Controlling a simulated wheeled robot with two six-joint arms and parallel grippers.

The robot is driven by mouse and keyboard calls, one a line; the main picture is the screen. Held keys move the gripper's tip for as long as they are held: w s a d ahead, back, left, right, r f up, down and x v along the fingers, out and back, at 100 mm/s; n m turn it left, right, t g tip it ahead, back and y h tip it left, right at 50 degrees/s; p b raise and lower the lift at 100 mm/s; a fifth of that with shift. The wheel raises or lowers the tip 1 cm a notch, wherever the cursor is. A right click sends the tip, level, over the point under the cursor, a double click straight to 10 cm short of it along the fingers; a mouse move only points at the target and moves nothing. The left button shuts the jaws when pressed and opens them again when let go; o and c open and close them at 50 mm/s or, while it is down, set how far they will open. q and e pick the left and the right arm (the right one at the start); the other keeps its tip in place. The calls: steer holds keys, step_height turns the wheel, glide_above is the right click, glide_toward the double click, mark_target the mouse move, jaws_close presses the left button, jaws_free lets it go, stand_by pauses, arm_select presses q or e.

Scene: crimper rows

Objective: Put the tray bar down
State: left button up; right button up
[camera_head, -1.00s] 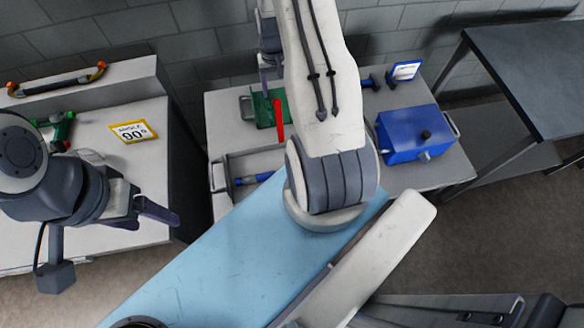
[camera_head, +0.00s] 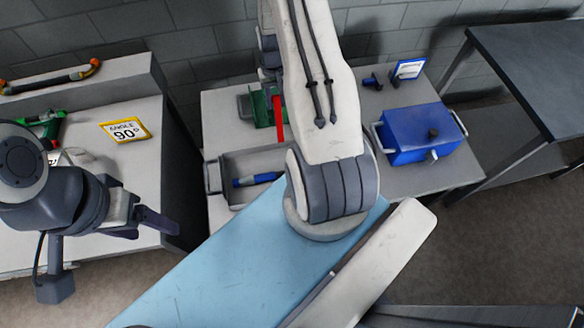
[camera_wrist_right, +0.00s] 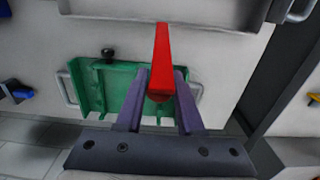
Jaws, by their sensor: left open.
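A red bar (camera_head: 279,119) shows beside the green open-sided fixture (camera_head: 262,107) on the middle table. I take it for the tray bar. In the right wrist view the bar (camera_wrist_right: 163,62) lies between the two purple fingers of my right gripper (camera_wrist_right: 161,82), which appear to touch both its sides. It points away from me, over or in front of the green fixture (camera_wrist_right: 118,88); I cannot tell whether they touch. In the head view my right gripper is hidden behind my arm. My left gripper (camera_head: 155,225) is open and empty beside the left table.
A grey tray (camera_head: 228,165) holds a blue tool (camera_head: 257,179). A blue box (camera_head: 416,138) with handles stands at right. The left table carries an "ANGLE 90°" sign (camera_head: 124,131) and a green tool (camera_head: 40,126). A dark table (camera_head: 535,70) stands at far right.

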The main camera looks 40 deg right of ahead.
steer(key=shift+c, duration=0.4)
steer(key=shift+s+a, duration=0.6)
steer(key=shift+s, duration=0.35)
steer(key=shift+s+a, duration=0.55)
steer(key=shift+s, duration=0.4)
steer(key=shift+s+a+r+p, duration=0.1)
steer(key=shift+s+a, duration=0.35)
steer(key=shift+s, duration=0.3)
steer(key=shift+s+a+p, duration=0.1)
steer(key=shift+s+a, duration=0.35)
steer(key=shift+s, duration=0.3)
steer(key=shift+s+a+r+p, duration=0.1)
steer(key=shift+s+a, duration=0.35)
steer(key=shift+s, duration=0.3)
